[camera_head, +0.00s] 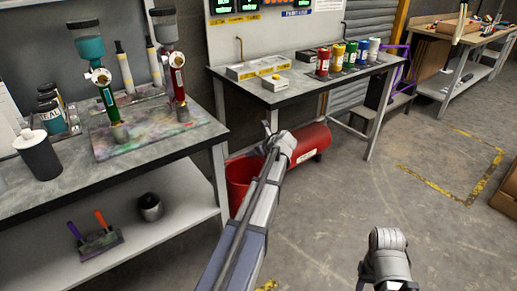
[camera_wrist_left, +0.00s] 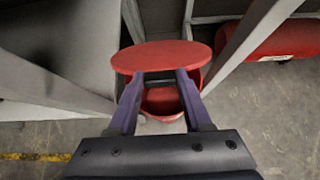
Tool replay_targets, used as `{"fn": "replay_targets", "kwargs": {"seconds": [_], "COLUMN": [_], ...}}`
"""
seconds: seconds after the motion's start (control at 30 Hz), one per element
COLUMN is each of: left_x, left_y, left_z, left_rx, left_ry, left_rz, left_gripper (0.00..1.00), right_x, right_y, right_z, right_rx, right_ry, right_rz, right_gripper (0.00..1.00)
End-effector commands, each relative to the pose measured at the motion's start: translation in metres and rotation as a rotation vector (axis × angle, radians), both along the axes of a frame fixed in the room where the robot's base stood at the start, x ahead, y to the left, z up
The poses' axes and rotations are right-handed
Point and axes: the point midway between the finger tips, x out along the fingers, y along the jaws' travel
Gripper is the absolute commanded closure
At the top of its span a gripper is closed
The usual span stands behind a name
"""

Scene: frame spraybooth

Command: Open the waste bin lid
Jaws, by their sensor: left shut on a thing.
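The red waste bin (camera_head: 240,178) stands on the floor beside the left workbench, partly hidden by my left arm in the head view. In the left wrist view its round red lid (camera_wrist_left: 165,55) sits above the bin (camera_wrist_left: 163,106), apart from it at the near side, and part of the red interior shows below. My left gripper (camera_wrist_left: 160,75) is shut on the lid at its near edge; the exact contact is hard to see. In the head view the left gripper (camera_head: 272,138) is above the bin. Only part of my right arm shows at the lower right; its fingers are not visible.
A red tank (camera_head: 311,143) lies under the table (camera_head: 290,95) right of the bin. The left workbench (camera_head: 160,150) has a leg close to the bin. The concrete floor (camera_head: 330,210) in front is clear.

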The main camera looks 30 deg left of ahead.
Motion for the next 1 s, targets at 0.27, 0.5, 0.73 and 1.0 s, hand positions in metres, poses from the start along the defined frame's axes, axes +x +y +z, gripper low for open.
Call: {"fn": "replay_targets", "kwargs": {"seconds": [0.27,0.5,0.73,1.0], "left_x": [0.015,0.029,0.041,0.049], "left_y": [0.033,0.066,0.097,0.120], "left_z": [0.040,0.060,0.071,0.074], "left_rx": [-0.167,-0.328,-0.473,-0.511], "left_ry": [0.070,0.136,0.196,0.210], "left_rz": [0.006,0.007,0.005,0.001], "left_gripper": [1.00,1.00,1.00,1.00], "right_x": [0.000,0.000,0.000,0.000], "right_y": [0.000,0.000,0.000,0.000], "right_z": [0.068,0.109,0.134,0.140], "right_rx": [0.001,0.001,0.001,0.001], "right_ry": [0.000,0.000,0.000,0.000], "right_rz": [0.000,0.000,0.000,0.000], "right_gripper": [0.50,0.50,0.50,0.50]}}
